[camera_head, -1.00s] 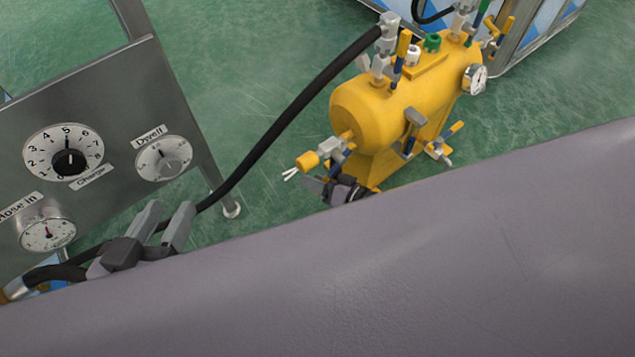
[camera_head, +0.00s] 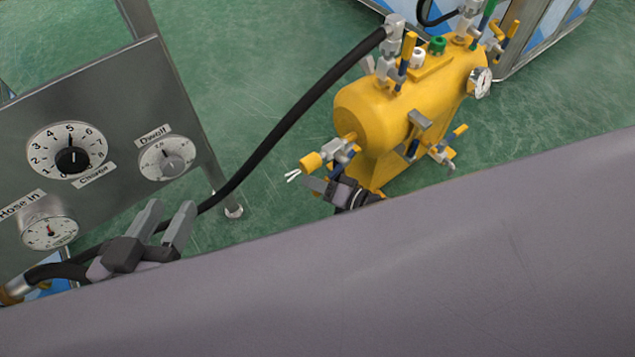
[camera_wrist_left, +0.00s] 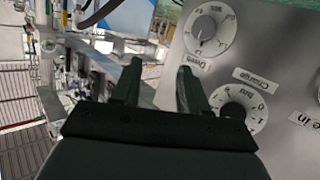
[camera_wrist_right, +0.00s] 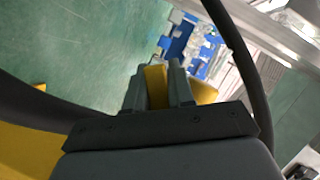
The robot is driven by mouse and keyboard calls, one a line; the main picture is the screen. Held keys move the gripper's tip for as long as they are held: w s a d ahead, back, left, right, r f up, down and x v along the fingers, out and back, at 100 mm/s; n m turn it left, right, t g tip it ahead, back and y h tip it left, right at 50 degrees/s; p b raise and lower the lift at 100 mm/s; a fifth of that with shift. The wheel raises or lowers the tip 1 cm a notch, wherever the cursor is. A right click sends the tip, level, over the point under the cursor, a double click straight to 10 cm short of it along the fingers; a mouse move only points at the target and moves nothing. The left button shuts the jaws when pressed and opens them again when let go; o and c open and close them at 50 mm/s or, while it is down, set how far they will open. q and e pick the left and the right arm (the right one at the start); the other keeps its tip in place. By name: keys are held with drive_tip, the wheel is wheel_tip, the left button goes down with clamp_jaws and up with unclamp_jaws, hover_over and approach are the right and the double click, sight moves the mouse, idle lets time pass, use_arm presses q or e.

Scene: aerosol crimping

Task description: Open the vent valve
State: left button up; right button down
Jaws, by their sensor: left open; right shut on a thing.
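A yellow tank (camera_head: 385,115) stands upper right of centre in the head view. A valve (camera_head: 341,151) with grey body and blue and yellow parts sits on its near-left end. My right gripper (camera_head: 318,186) is just below that valve. In the right wrist view its fingers (camera_wrist_right: 158,75) are shut on a yellow bar-shaped handle (camera_wrist_right: 155,88). I cannot tell which valve the handle belongs to, since my arm hides part of that area. My left gripper (camera_head: 166,212) is open and empty in front of the grey panel; its spread fingers also show in the left wrist view (camera_wrist_left: 158,80).
The grey panel (camera_head: 105,110) with labelled dials stands at left, close to my left gripper. A black hose (camera_head: 285,125) runs from the tank's top to the lower left. The tank carries other valves and a gauge (camera_head: 480,82).

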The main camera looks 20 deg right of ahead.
use_arm(q)
drive_tip(key=shift+s, duration=0.1)
drive_tip(key=shift+f, duration=0.1)
use_arm(e)
drive_tip(key=c, duration=1.1)
unclamp_jaws()
drive_tip(key=shift+o, duration=0.2)
drive_tip(key=shift+s+d, duration=0.1)
drive_tip(key=shift+d, duration=0.05)
use_arm(q)
drive_tip(key=shift+w+d+n+g+h+p, duration=0.2)
drive_tip(key=shift+d+g+p, duration=0.25)
drive_tip(key=shift+p, duration=0.4)
drive_tip(key=shift+w+d+n+g+h+p, duration=0.1)
drive_tip(key=shift+d+n+g+h+p, duration=0.2)
drive_tip(key=shift+d+p, duration=0.4)
use_arm(e)
drive_tip(key=v, duration=0.6)
drive_tip(key=shift+s+d, duration=0.25)
drive_tip(key=shift+s, duration=0.05)
use_arm(q)
drive_tip(key=shift+a, duration=0.15)
use_arm(e)
drive_tip(key=shift+r, duration=0.15)
